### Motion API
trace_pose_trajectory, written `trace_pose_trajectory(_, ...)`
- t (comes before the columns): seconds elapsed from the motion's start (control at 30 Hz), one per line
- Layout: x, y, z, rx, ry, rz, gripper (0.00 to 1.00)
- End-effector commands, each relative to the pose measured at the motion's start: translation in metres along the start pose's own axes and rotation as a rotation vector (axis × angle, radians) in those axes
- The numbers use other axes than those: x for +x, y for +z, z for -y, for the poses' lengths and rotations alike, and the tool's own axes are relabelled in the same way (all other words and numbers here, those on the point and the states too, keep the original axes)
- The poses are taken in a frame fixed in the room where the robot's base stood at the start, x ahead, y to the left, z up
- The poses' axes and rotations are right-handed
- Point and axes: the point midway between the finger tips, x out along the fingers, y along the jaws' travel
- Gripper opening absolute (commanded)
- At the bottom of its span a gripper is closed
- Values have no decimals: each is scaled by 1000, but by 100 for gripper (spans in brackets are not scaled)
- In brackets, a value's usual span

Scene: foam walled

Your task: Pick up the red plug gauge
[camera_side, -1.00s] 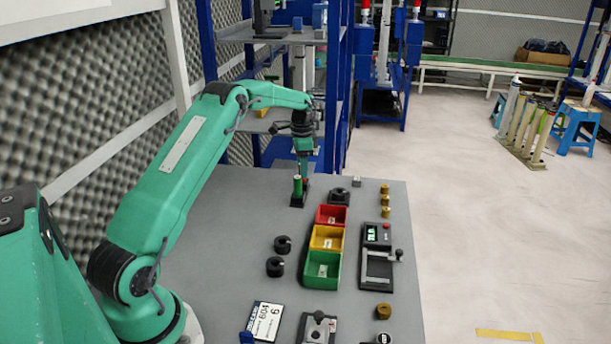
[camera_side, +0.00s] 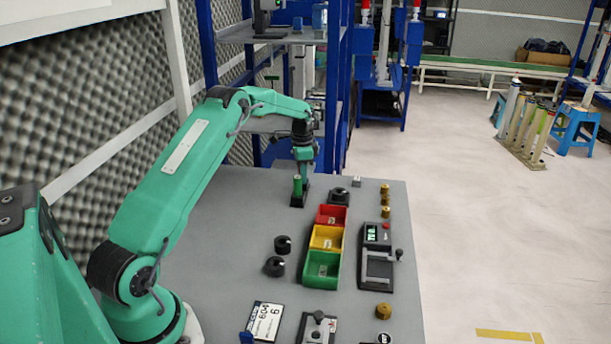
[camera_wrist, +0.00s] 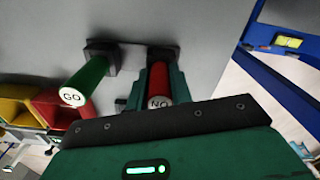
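The red plug gauge (camera_wrist: 159,84), its end marked "NO", stands in a black holder (camera_wrist: 101,52) in the wrist view. My gripper (camera_wrist: 160,92) has one green finger on each side of it, with narrow spacing and no clear sign of a squeeze. The green plug gauge (camera_wrist: 84,80), marked "GO", stands to the left in the same holder. In the side view my gripper (camera_side: 305,178) is low at the holder (camera_side: 298,202), just right of the green gauge (camera_side: 297,185). The red gauge is hidden there.
Red (camera_side: 331,217), yellow (camera_side: 326,238) and green (camera_side: 321,268) bins stand nearer the camera on the grey table (camera_side: 215,235). A blue rack (camera_side: 335,110) stands behind. The table's left side is clear.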

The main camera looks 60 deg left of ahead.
Motion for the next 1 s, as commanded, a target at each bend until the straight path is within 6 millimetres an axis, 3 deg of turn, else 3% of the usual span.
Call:
trace_pose_trajectory(0.07,0,0,0,0,0,0,0)
trace_pose_trajectory(0.53,-7,0,0,0,0,0,0)
trace_pose_trajectory(0.83,-41,-1,1,0,-3,-2,0)
trace_pose_trajectory(1.0,-54,-9,-20,3,-1,-1,0)
